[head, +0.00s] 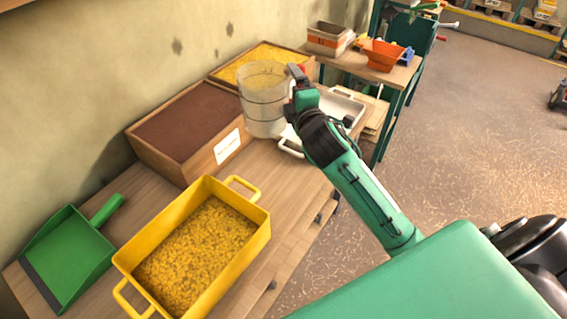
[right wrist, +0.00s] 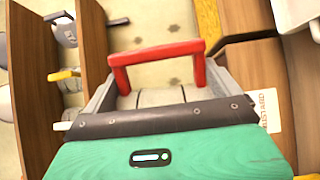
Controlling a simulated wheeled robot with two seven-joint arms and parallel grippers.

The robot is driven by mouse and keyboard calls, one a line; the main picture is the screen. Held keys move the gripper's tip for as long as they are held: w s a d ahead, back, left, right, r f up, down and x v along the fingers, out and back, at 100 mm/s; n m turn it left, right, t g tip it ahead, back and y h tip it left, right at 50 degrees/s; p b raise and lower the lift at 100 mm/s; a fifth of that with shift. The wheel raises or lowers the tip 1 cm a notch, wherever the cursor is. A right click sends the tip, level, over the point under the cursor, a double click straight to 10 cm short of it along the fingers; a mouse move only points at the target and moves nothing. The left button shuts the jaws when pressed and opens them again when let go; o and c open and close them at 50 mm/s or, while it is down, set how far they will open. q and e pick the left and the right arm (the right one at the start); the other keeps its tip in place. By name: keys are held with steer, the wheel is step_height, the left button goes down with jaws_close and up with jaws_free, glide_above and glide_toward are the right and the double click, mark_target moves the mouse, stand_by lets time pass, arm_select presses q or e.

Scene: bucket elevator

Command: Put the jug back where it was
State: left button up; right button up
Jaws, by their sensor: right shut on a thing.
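The clear jug (head: 264,112) is upright at the back of the bench, between the brown-filled wooden box and a white tray. It looks see-through, with dark bands around it. My right gripper (head: 298,76) is at the jug's upper right side and shut on it. In the right wrist view, a red bar-shaped part (right wrist: 155,55) lies across the right gripper's tips (right wrist: 157,78); I cannot tell clearly whether it is the jug's handle. Whether the jug's base touches the bench cannot be told. My left gripper is not in view.
A wooden box with brown contents (head: 138,146) and one with yellow grain (head: 218,83) stand along the wall. A white tray (head: 350,98) is behind my right arm. A yellow grain tub (head: 262,240) and green dustpan (head: 68,253) are nearer. A side table holds an orange bin (head: 382,56).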

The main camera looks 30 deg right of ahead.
step_height(320, 180, down, 19)
steer(key=shift+a+f+b, duration=0.1)
steer(key=shift+f+b, duration=0.05)
steer(key=shift+b, duration=0.65)
steer(key=shift+f, duration=0.4)
steer(key=o, duration=1.4)
steer(key=shift+r, duration=0.25)
steer(key=shift+s+f, duration=0.15)
steer(key=shift+s, duration=0.2)
steer(key=s, duration=0.3)
steer(key=s+a+b, duration=0.1)
steer(key=s, duration=0.5)
steer(key=shift+s+a+b, duration=0.2)
steer(key=shift+s+b, duration=0.15)
steer(key=shift+s, duration=0.05)
steer(key=shift+s+a, duration=0.15)
steer(key=shift+s, duration=0.6)
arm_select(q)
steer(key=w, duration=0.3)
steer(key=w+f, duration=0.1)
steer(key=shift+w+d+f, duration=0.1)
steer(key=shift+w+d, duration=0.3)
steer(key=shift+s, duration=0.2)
